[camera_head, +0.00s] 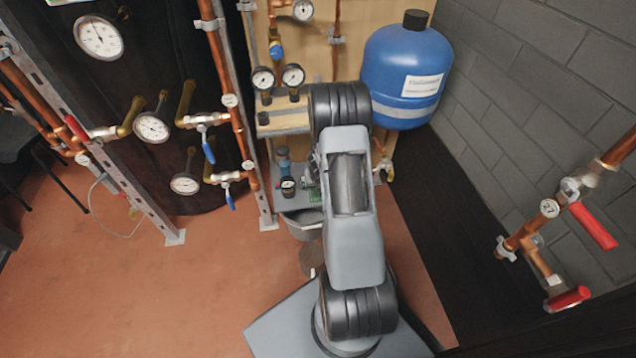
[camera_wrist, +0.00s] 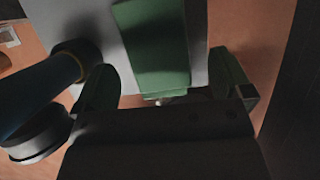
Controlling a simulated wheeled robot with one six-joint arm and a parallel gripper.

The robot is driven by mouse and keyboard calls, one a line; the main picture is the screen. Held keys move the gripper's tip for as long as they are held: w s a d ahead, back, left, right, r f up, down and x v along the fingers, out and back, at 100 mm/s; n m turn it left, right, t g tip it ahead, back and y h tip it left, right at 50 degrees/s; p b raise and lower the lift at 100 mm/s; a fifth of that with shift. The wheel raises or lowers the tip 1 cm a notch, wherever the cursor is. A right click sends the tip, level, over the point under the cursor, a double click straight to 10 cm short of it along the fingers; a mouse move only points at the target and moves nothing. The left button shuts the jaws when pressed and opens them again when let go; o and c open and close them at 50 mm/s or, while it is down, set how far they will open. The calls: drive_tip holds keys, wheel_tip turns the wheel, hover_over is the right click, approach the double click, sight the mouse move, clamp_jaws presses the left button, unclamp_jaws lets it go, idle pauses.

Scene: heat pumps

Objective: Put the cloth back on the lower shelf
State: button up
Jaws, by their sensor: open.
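The green cloth (camera_wrist: 152,45) is a folded strip in the wrist view, over a grey surface that appears to be the lower shelf (camera_wrist: 205,45). I cannot tell for certain whether it rests flat on it. My gripper (camera_wrist: 163,80) is open, with one finger on each side of the cloth and a gap to both. In the head view, a small green patch (camera_head: 313,196) shows on the lower shelf (camera_head: 262,187) beside my arm. My arm hides most of the cloth and my gripper there.
A blue cylinder with a dark base (camera_wrist: 35,100) stands close to the left finger.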

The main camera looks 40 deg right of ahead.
drive_tip(key=p+v, duration=0.3)
drive_tip(key=v, duration=0.5)
drive_tip(key=shift+r+p, duration=0.25)
drive_tip(key=shift+p, duration=0.1)
